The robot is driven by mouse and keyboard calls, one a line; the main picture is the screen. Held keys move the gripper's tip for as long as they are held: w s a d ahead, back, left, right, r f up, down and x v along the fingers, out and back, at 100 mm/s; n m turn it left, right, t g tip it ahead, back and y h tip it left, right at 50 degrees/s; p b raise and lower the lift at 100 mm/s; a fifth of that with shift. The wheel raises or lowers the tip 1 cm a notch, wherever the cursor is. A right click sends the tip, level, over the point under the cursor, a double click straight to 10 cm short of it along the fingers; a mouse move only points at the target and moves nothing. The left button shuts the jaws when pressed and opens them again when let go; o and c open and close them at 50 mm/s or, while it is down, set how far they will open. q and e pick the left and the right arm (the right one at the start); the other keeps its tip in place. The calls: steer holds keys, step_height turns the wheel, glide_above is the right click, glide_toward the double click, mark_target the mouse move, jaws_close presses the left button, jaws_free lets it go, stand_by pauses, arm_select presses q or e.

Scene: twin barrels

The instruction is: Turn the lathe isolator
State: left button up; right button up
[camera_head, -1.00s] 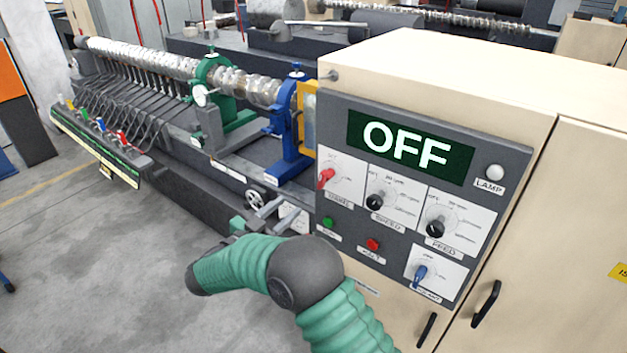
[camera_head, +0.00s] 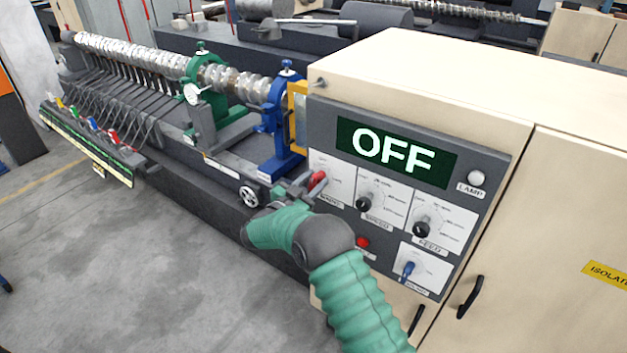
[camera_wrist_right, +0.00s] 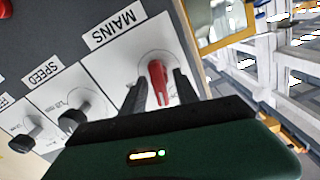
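A red rotary handle labelled MAINS (camera_head: 317,180) sits on the grey control panel (camera_head: 447,272). It also shows in the right wrist view (camera_wrist_right: 158,80). The panel's display (camera_head: 390,152) reads OFF. My right gripper (camera_head: 300,188) is at the handle, coming from the lower left. In the right wrist view my right gripper's fingers (camera_wrist_right: 158,92) are apart, one on each side of the red handle. I cannot tell whether they touch it. A yellow sign (camera_head: 607,273) starting with "ISOLAT" is cut off at the right edge. My left gripper is not in view.
Black SPEED (camera_head: 364,203) and FEED (camera_head: 421,229) knobs, a red button (camera_head: 362,242), a blue-handled switch (camera_head: 408,269) and a lamp (camera_head: 476,178) share the panel. The lathe (camera_head: 228,152) with a handwheel (camera_head: 250,196) stands at left. Open floor lies in front.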

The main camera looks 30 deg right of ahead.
steer(key=shift+a, duration=0.1)
jaws_close()
steer(key=n, duration=0.2)
steer(key=shift+n, duration=0.4)
steer(key=shift+c, duration=0.7)
jaws_free()
steer(key=shift+o, duration=0.7)
steer(key=shift+w, duration=0.15)
